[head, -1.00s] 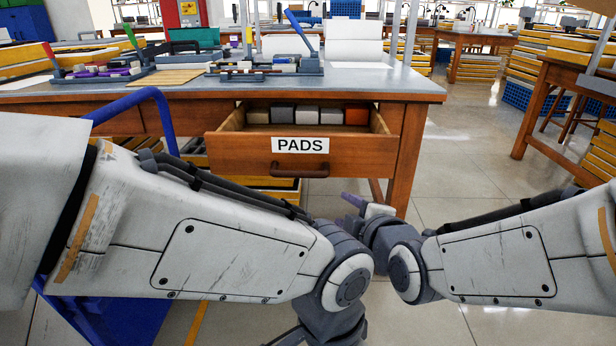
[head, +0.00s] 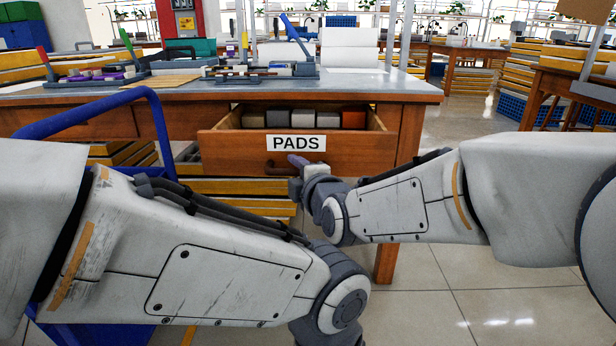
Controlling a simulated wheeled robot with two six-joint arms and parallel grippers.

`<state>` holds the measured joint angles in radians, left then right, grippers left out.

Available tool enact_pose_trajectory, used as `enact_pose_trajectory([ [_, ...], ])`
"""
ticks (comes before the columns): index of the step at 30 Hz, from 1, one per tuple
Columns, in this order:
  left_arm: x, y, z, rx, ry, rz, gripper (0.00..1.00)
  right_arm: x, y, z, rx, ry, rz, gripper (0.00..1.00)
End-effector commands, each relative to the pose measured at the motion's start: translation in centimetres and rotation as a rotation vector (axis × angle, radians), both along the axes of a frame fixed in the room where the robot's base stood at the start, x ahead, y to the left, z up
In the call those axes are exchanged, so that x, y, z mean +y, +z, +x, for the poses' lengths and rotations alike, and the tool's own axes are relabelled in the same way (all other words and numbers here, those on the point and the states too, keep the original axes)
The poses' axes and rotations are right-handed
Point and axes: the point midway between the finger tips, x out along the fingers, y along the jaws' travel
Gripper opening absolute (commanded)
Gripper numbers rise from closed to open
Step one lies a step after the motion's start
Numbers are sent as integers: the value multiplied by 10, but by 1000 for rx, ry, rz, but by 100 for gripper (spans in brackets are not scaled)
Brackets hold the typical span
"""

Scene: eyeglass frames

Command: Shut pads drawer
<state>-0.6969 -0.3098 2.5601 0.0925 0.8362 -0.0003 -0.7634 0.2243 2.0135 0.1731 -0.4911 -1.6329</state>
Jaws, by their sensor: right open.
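The wooden pads drawer (head: 232,152) sticks out of the front of the workbench. Its white label (head: 296,143) reads PADS, and several grey, tan and orange blocks (head: 303,119) lie in a row inside. My right gripper (head: 298,162) is at the drawer front, just below the label and beside the dark handle (head: 275,168). It is open, with a purple finger showing, and hides part of the handle. I cannot tell whether it touches the drawer. My left arm reaches across the lower left, with its gripper below the picture's edge.
The workbench top (head: 385,86) holds trays, tools and a white board. A blue tubular rail (head: 150,95) stands at the left in front of the bench. Yellow-edged stacks (head: 245,190) stand under the bench. The tiled floor at the right is open.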

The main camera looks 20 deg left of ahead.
Motion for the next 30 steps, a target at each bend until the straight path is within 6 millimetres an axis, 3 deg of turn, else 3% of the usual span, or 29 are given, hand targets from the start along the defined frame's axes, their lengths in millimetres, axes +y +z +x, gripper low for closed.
enact_pose_trajectory([
  [8, 0, 0, 0, 0, 0, 0, 57, 1, 0, 1, 0, 0, 0, 50],
  [12, 0, 0, 0, 0, 0, 0, 57, 1, 0, 1, 0, 0, 0, 0],
  [30, 0, 0, 0, 0, 0, 0, 57, 1, 0, 1, 1, 0, 1, 0],
])
